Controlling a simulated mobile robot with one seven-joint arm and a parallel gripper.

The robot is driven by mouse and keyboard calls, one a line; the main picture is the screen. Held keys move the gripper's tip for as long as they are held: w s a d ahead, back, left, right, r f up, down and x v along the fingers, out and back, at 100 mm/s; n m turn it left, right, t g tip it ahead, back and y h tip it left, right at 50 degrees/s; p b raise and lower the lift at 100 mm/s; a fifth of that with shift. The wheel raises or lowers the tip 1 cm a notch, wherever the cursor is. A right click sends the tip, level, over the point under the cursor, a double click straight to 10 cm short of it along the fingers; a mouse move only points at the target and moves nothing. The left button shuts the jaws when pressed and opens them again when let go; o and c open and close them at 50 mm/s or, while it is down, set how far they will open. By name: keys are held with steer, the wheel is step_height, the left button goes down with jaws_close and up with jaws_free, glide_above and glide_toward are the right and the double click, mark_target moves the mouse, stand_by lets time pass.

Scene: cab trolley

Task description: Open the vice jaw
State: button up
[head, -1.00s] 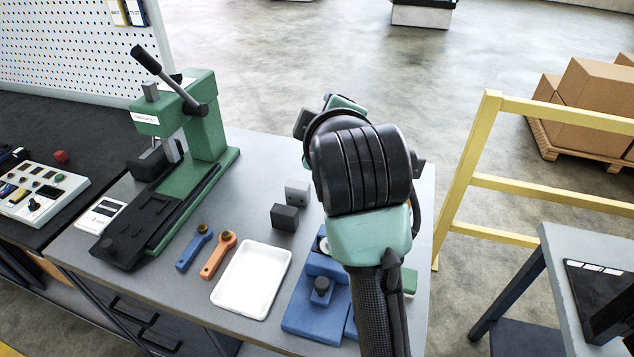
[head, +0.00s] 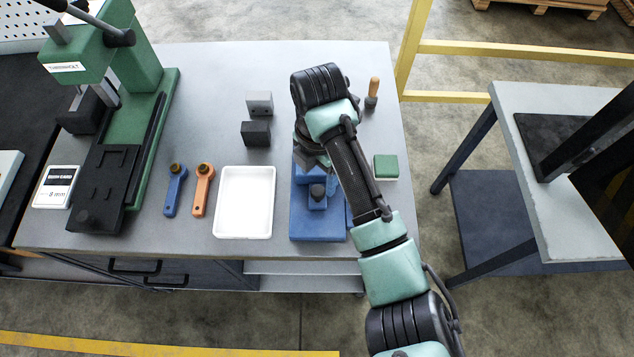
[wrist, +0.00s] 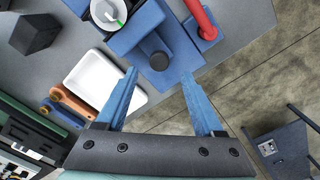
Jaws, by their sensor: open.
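The blue vice (head: 318,222) stands on the bench top, right of the white tray, partly hidden by my arm in the head view. In the wrist view the vice (wrist: 183,48) shows a dark round knob on a lower block, a raised block, and a red handle (wrist: 200,18) at its right side. A round white and green piece (wrist: 108,12) shows at the raised block, cut off by the frame's top edge. My gripper (wrist: 158,73) is open and empty, its two blue fingers apart on either side of the knob in the picture. I cannot tell its height above the vice.
A white tray (head: 245,233) lies left of the vice, with blue (head: 175,190) and orange (head: 203,190) tools beyond it. Dark (head: 255,133) and grey (head: 260,102) blocks stand behind. A green press (head: 145,120) is at left, a green-topped block (head: 385,167) at right.

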mark_target(318, 190)
step_height(318, 190, down, 6)
steer(key=shift+r+p, duration=0.15)
steer(key=shift+p, duration=0.15)
jaws_close()
stand_by(1.3)
